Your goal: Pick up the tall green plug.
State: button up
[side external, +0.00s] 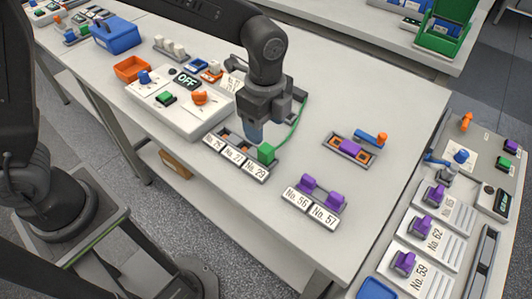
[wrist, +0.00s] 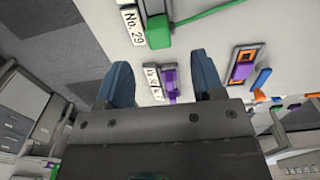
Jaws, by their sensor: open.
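The tall green plug (side external: 266,153) stands upright at the No. 29 end of a labelled socket row, with a green cable running from it. In the wrist view the green plug (wrist: 158,32) shows beyond my fingertips, beside the No. 29 label. My gripper (side external: 254,133) points down close to the plug, just left of it in the side view. In the wrist view my gripper (wrist: 163,70) has its two blue fingers wide apart with nothing held. The fingers partly hide the socket row behind them in the side view.
A grey-white control box (side external: 185,105) with an OFF display stands left of the gripper. Two purple plugs (side external: 321,192) sit at No. 56 and No. 57. An orange-and-purple socket block (side external: 349,148) lies to the right.

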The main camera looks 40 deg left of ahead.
aim_at(266, 148)
jog(key=f, duration=0.8)
jog(key=shift+s+d+f, duration=0.1)
jog(key=shift+d+f, duration=0.1)
jog(key=shift+f, duration=0.05)
jog(key=shift+c, duration=0.3)
jog(key=c, duration=0.9)
jog(key=shift+c, duration=0.2)
jog(key=shift+r, duration=0.15)
